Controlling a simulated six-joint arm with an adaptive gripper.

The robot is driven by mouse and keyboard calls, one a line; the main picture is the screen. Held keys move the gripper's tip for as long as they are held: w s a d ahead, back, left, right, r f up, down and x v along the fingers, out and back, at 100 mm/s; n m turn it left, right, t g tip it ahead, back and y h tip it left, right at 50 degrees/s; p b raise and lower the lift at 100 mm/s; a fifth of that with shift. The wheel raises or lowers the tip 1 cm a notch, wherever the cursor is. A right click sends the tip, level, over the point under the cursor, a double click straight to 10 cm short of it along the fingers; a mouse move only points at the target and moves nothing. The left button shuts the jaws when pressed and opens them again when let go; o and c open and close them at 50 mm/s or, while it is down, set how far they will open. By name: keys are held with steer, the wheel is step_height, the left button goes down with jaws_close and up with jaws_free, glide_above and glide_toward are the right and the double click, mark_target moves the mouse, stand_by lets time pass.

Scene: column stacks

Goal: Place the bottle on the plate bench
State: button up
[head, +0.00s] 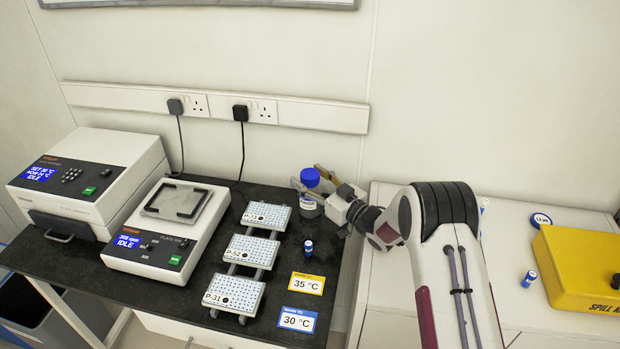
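The bottle (309,209) is clear or pale with a blue screw cap and is upright at the back right of the dark plate bench (262,318). My gripper (310,181) reaches in from the right, with one tan finger in front of the bottle and one behind it, just below the cap. The fingers look closed on the bottle and hide part of its upper body. Whether its base touches the bench top or hangs slightly above it, I cannot tell.
Several dotted plates (251,251) stand in a column left of the bottle. A shaker (166,229) is farther left. A white bench (400,318) with a yellow spill kit (580,270) is right, across a gap.

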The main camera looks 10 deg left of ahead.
steer(key=shift+d+r, duration=0.1)
stand_by(0.3)
steer(key=shift+v, duration=0.95)
steer(key=r, duration=0.4)
steer(key=shift+s+d+r, duration=0.15)
steer(key=shift+s+d, duration=0.2)
steer(key=shift+r, duration=1.4)
